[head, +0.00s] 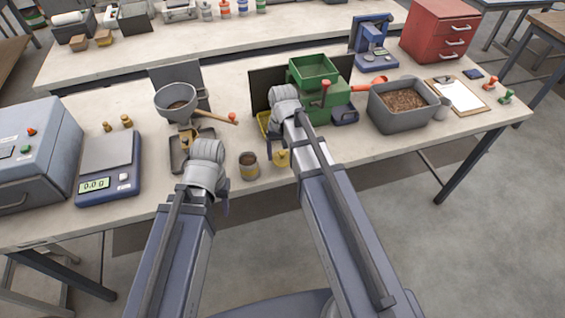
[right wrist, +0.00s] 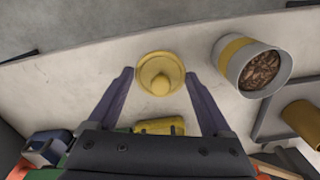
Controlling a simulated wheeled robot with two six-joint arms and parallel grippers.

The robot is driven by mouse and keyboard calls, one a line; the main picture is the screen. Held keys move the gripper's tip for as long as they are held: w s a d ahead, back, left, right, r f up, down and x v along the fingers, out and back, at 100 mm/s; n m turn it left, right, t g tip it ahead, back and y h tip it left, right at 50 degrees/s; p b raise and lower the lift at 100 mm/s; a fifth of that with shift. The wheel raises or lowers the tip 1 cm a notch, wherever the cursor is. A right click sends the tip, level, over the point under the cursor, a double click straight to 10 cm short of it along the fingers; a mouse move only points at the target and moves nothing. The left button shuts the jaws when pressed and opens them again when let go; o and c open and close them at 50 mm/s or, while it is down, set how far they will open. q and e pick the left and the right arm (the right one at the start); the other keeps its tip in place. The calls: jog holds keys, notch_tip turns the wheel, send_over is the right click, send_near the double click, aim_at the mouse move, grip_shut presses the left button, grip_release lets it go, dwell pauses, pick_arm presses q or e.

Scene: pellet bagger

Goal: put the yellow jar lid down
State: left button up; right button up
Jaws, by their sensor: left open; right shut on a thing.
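The yellow jar lid (right wrist: 160,74) is round with a raised knob. In the right wrist view it sits between the two fingertips of my right gripper (right wrist: 159,72), which is shut on it. In the head view the lid (head: 281,158) shows near the front table edge. I cannot tell whether it touches the tabletop. A grey jar (head: 249,165) with a yellow band stands open just left of it, filled with brown pellets; it also shows in the right wrist view (right wrist: 236,66). My left gripper (head: 204,193) is open, left of the jar; its fingers are partly hidden.
A scale (head: 107,168) and a grey machine (head: 28,150) stand at the left. A funnel (head: 176,98) stands behind my left gripper. A green machine (head: 316,70) stands behind my right arm, with a grey pellet bin (head: 403,122) to its right. Bare tabletop surrounds the lid.

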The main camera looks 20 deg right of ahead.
aim_at(283, 158)
jog(key=shift+f+b, duration=1.6)
jog(key=shift+f, duration=0.2)
jog(key=shift+f, duration=0.25)
jog(key=o, duration=1.1)
jog(key=shift+r, duration=0.1)
jog(key=shift+r, duration=0.15)
notch_tip(283, 158, up, 12)
jog(key=p, duration=1.2)
jog(key=shift+r, duration=0.1)
jog(key=s+a+n, duration=0.2)
jog(key=s+a, duration=0.1)
jog(key=s, duration=0.1)
jog(key=s+a+n, duration=0.2)
jog(key=s+a, duration=0.2)
jog(key=s, duration=0.1)
jog(key=s+a+n+h, duration=0.1)
jog(key=s+a+n, duration=0.1)
jog(key=s, duration=0.3)
jog(key=shift+a, duration=0.75)
